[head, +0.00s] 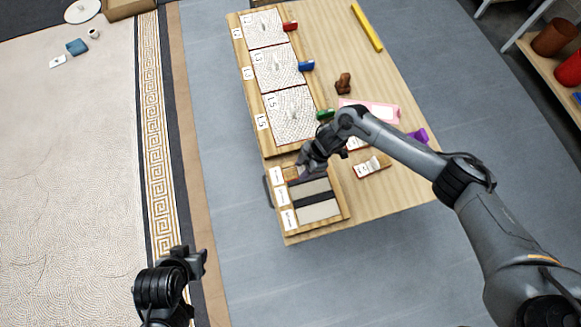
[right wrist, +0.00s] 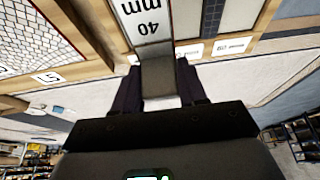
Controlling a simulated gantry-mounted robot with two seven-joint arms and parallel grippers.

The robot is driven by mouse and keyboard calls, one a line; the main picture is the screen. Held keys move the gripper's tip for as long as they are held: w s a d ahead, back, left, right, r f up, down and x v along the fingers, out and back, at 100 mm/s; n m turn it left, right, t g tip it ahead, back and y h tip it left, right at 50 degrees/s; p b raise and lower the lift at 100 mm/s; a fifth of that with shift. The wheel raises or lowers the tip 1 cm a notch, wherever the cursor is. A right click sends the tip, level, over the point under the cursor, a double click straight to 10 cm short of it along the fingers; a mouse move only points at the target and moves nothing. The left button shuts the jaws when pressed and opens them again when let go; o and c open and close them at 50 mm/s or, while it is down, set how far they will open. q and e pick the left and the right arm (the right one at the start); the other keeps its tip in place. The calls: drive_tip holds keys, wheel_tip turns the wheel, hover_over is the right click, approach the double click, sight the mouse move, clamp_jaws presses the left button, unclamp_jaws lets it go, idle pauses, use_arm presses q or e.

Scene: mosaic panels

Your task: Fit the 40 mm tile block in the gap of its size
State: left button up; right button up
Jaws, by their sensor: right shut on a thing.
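The tile block (right wrist: 150,22) shows its "40 mm" label upside down in the right wrist view. My right gripper (right wrist: 166,85) is shut on its grey grip, between two dark fingers. In the head view my right gripper (head: 306,168) is over the far end of the wooden gap tray (head: 318,229), and hides the block and that end. Pale slabs with dark strips between them show in the tray, with white labels (head: 284,196) along its left side. Whether the block touches the tray cannot be told. My left gripper (head: 197,263) is off the table at lower left; its jaw state is unclear.
A wooden frame with several mosaic panels (head: 290,113) lies beyond the tray, with red, blue and green pieces along its right side. Another labelled block (head: 371,167) lies right of the tray. A brown figure (head: 343,83) and a yellow bar (head: 367,28) are farther back.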

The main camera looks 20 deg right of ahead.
use_arm(q)
wheel_tip(320, 180, down, 3)
drive_tip(key=shift+f+b, duration=0.2)
drive_tip(key=shift+b, duration=0.9)
use_arm(e)
drive_tip(key=w, duration=0.1)
drive_tip(key=w+d, duration=0.1)
drive_tip(key=w, duration=0.1)
drive_tip(key=shift+w+f, duration=0.2)
drive_tip(key=shift+w, duration=0.05)
use_arm(q)
drive_tip(key=shift+d, duration=0.1)
use_arm(e)
drive_tip(key=shift+d, duration=0.1)
use_arm(q)
drive_tip(key=shift+r, duration=0.15)
drive_tip(key=shift+f+b, duration=1.85)
drive_tip(key=shift+f, duration=0.15)
use_arm(e)
drive_tip(key=shift+f, duration=2.95)
use_arm(q)
drive_tip(key=shift+r, duration=0.2)
drive_tip(key=shift+d+r+p, duration=0.1)
drive_tip(key=shift+r+p, duration=0.05)
drive_tip(key=shift+p, duration=0.2)
